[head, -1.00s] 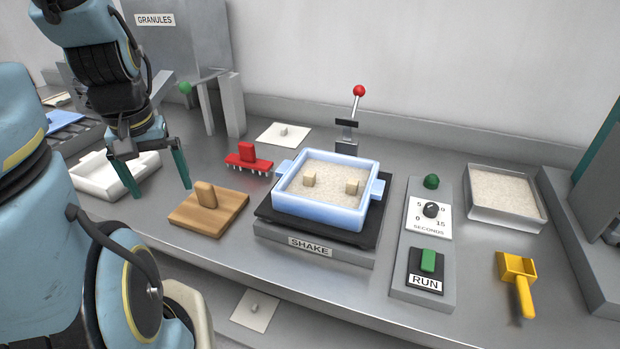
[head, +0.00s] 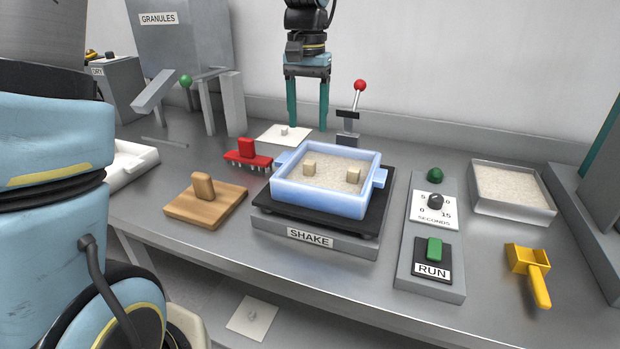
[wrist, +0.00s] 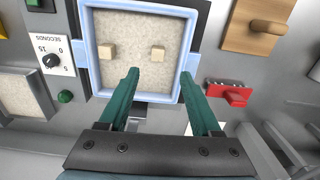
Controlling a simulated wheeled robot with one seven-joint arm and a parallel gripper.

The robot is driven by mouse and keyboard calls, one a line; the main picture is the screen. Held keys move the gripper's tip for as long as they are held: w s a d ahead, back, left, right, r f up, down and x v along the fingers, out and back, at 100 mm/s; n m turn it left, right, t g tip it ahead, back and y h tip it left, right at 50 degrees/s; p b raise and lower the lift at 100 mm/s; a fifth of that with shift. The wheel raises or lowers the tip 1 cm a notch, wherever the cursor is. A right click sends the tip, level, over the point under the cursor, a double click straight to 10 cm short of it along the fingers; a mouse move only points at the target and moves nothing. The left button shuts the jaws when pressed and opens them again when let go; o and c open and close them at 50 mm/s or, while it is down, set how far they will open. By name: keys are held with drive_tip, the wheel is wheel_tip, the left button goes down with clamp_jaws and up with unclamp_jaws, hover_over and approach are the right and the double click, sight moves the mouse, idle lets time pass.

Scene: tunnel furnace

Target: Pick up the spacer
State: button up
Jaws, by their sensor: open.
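Nothing in view is labelled as the spacer, so I cannot tell which item it is. A red piece with a row of prongs and a grip (head: 247,155) stands left of the blue tray (head: 327,200); it also shows in the wrist view (wrist: 229,92). A white square plate with a small knob (head: 278,137) lies behind it. Two beige cubes (head: 309,167) (head: 352,173) sit on the granules in the tray. My gripper (head: 307,122) is open and empty, pointing down behind the tray, near the white plate. In the wrist view its fingers (wrist: 160,78) spread apart below the cubes.
A lever with a red knob (head: 359,88) rises close to the right of my gripper. A wooden block with a handle (head: 205,208) is at front left. A control panel (head: 431,235), granule tray (head: 512,192) and yellow scoop (head: 530,265) are at right.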

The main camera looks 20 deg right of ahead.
drive_tip(key=p, duration=0.1)
hover_over(309, 163)
drive_tip(key=f, duration=0.5)
drive_tip(key=shift+w, duration=0.2)
drive_tip(key=shift+s+f+p, duration=0.2)
drive_tip(key=shift+f+p, duration=0.75)
drive_tip(key=shift+f, duration=1.8)
drive_tip(key=shift+c, duration=0.3)
clamp_jaws()
